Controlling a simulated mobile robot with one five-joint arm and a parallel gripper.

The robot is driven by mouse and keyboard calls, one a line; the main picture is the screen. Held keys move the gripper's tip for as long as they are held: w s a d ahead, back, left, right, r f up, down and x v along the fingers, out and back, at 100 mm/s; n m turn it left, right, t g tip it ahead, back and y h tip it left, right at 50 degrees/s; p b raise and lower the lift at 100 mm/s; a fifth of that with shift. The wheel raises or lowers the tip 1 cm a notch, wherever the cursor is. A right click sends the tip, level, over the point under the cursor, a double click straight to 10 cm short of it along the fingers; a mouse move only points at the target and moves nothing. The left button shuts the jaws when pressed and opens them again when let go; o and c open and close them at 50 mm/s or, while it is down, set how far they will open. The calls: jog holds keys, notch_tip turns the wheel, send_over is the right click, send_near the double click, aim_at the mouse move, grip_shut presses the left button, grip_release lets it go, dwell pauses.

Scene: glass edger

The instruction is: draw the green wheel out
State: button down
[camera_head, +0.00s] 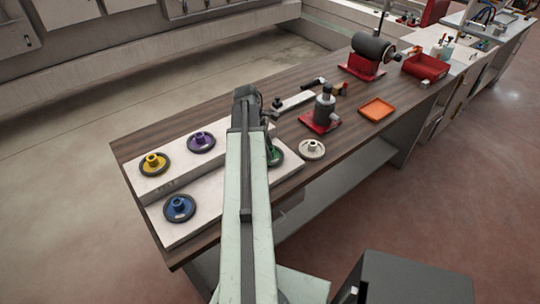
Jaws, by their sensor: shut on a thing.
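The green wheel (276,156) is at the right end of the pale slab (172,223) on the workbench. Only its right side shows, past the edge of my arm. My pale green arm crosses the front of the bench and covers the rest of the wheel. The dark joint at the arm's far end is up and left of the wheel. My gripper's jaws are hidden behind the arm, so I cannot see how they meet the wheel.
Yellow (154,163), purple (201,142) and blue (180,207) wheels sit on pale slabs to the left. A white wheel (312,149) lies just right of the green one. A red-based device (323,112) and an orange tray (377,109) stand beyond.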

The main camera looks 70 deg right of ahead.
jog(key=shift+r, duration=0.2)
jog(key=shift+r+p, duration=2.85)
jog(key=shift+p, duration=0.1)
jog(key=shift+r, duration=0.1)
notch_tip(320, 180, up, 4)
jog(key=p, duration=0.4)
